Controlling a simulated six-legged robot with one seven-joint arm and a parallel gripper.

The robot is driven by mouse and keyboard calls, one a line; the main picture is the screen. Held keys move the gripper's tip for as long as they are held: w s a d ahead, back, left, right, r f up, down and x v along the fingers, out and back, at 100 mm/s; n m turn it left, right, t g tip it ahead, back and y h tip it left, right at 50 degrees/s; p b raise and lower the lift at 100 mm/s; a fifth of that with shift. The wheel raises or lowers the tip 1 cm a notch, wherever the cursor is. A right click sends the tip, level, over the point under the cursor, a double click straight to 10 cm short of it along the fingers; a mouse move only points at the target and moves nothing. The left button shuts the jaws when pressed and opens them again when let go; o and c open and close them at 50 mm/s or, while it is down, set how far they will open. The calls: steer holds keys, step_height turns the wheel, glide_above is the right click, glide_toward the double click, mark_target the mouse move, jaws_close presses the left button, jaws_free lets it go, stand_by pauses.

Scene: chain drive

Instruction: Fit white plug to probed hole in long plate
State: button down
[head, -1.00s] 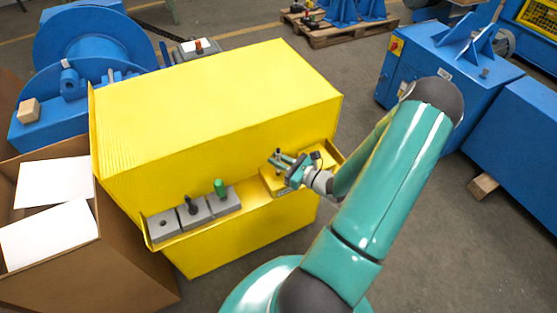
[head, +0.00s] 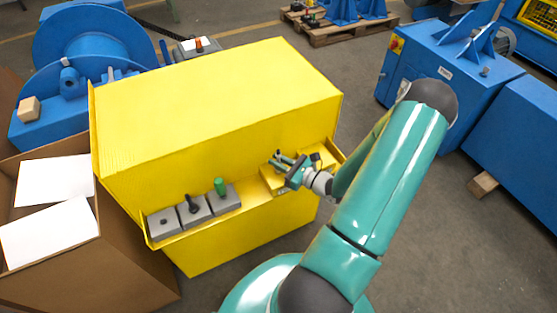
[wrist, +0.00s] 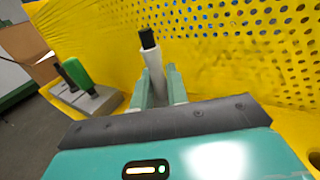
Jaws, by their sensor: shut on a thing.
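My gripper (head: 284,164) is at the right part of the yellow ledge, over yellow blocks (head: 270,183). In the wrist view my gripper (wrist: 161,85) is shut on an upright white plug (wrist: 154,65) with a black top (wrist: 147,38). The plug's lower end is hidden behind the gripper body, so I cannot tell whether it is in a hole. I cannot make out the long plate or a probed hole for certain.
Three grey blocks (head: 163,234) stand on the ledge at left: one has a bare hole, one a black peg (head: 192,204), one a green peg (head: 220,186). A big yellow housing (head: 220,95) rises behind. An open carton (head: 95,260) stands at left.

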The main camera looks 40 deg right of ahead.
steer(key=shift+f, duration=0.6)
steer(key=c, duration=1.3)
jaws_free()
steer(key=v, duration=1.4)
steer(key=shift+a, duration=0.1)
